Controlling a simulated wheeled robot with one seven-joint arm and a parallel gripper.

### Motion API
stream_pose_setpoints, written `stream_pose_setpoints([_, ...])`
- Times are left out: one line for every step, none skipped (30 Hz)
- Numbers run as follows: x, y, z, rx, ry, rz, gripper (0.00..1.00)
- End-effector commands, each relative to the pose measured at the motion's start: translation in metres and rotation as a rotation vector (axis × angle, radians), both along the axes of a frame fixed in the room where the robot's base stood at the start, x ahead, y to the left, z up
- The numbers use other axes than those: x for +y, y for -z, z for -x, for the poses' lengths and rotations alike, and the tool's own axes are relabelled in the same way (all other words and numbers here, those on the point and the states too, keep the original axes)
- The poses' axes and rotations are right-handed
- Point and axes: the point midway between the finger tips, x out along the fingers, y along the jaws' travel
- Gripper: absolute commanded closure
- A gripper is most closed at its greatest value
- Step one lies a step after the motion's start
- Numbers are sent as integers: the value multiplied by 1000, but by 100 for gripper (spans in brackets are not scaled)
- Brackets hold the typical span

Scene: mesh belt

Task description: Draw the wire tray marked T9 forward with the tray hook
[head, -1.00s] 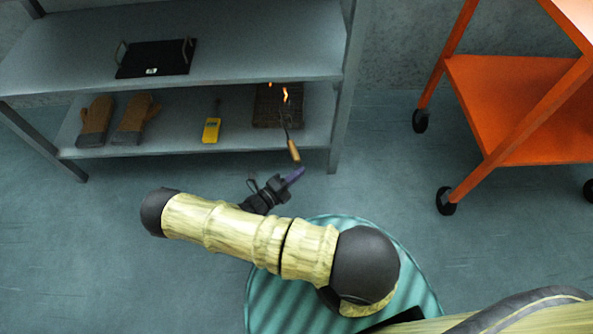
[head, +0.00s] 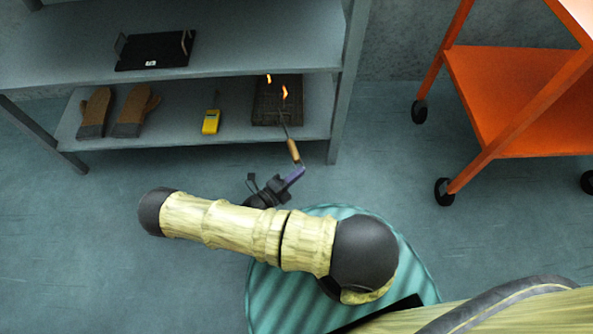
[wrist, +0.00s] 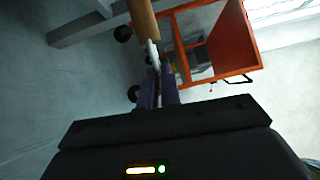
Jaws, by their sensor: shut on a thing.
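The dark mesh wire tray (head: 264,112) lies on the lower shelf at its right end, near the front edge. Its marking cannot be read. The tray hook (head: 293,151) has a wooden handle and a thin dark shaft that reaches up over the tray; whether its tip catches the rim is too small to tell. My gripper (head: 298,172) is in front of the shelf, its purple fingers shut on the handle's near end. In the wrist view the wooden handle of the hook (wrist: 144,18) extends beyond the fingers of my gripper (wrist: 157,75).
Small orange flame-like shapes (head: 285,92) show at the tray. Brown mitts (head: 130,110) and a yellow device (head: 211,122) lie left on the lower shelf. A black tray (head: 155,52) is on the upper shelf. A shelf post (head: 345,100) and an orange trolley (head: 510,95) stand right.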

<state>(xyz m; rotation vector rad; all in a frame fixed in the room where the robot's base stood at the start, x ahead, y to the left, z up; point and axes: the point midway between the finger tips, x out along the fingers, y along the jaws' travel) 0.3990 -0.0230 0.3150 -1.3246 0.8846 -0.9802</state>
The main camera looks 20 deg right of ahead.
Motion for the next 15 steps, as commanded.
stream_pose_setpoints([1,-1,2,0,0,1,100])
stream_pose_setpoints([1,-1,3,0,-1,1,100])
stream_pose_setpoints([1,-1,4,0,-1,1,100])
stream_pose_setpoints([2,-1,5,0,-1,1,100])
stream_pose_setpoints([2,-1,6,0,-1,1,100])
stream_pose_setpoints([2,-1,7,0,-1,1,100])
stream_pose_setpoints([2,-1,8,0,-1,1,100])
stream_pose_setpoints([3,-1,9,0,-1,1,100])
stream_pose_setpoints([3,-1,10,0,-1,1,100])
stream_pose_setpoints([3,-1,11,0,-1,1,100])
stream_pose_setpoints([4,-1,12,1,-1,1,100])
stream_pose_setpoints([4,-1,13,1,-1,1,100])
stream_pose_setpoints([4,-1,14,0,0,1,100])
stream_pose_setpoints([4,0,13,-1,0,2,100])
stream_pose_setpoints([4,0,13,0,0,1,100])
